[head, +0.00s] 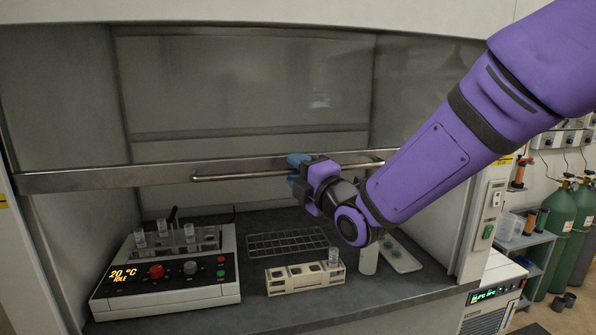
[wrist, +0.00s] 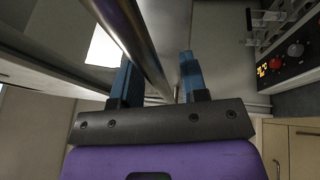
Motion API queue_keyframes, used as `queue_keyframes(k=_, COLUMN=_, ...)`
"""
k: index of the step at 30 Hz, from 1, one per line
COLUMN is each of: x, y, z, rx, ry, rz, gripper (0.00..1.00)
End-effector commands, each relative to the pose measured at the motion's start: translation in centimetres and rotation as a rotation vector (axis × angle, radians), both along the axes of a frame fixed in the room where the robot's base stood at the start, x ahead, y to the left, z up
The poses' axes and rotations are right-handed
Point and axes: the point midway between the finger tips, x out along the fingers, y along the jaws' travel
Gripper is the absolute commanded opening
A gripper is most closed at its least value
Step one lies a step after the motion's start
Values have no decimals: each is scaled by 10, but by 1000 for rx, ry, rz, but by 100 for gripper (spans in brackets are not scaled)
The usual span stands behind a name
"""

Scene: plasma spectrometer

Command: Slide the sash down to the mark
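The fume hood's sash is a glass pane with a metal bottom rail (head: 100,178), partly lowered over the opening. A long bar handle (head: 235,177) runs along the rail. My gripper (head: 297,167) is at the handle, with its blue fingers near the bar. In the wrist view the handle (wrist: 143,48) passes between the two fingers of my gripper (wrist: 157,65). The fingers stand apart, with a gap between the bar and the right finger. A yellow label (head: 505,160) shows on the right post; I cannot tell whether it is the mark.
Inside the hood stand a heater block (head: 165,275) with a display and vials, a wire rack (head: 287,242), a tube rack (head: 305,277) and a white tray (head: 402,255). Green gas cylinders (head: 560,225) stand outside at right.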

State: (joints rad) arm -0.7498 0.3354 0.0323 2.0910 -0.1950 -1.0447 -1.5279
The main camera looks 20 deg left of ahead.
Motion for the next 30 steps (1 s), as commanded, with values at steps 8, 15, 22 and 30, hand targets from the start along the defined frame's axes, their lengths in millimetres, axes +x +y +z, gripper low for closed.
queue_keyframes(k=8, x=-4, y=-6, z=-1, rx=0, ry=0, rz=0, gripper=40)
queue_keyframes(k=15, x=-27, y=-38, z=-8, rx=0, ry=0, rz=-1, gripper=40)
queue_keyframes(k=22, x=-50, y=-70, z=-15, rx=0, ry=0, rz=0, gripper=40)
queue_keyframes(k=30, x=-61, y=-86, z=-19, rx=1, ry=-1, rz=0, gripper=40)
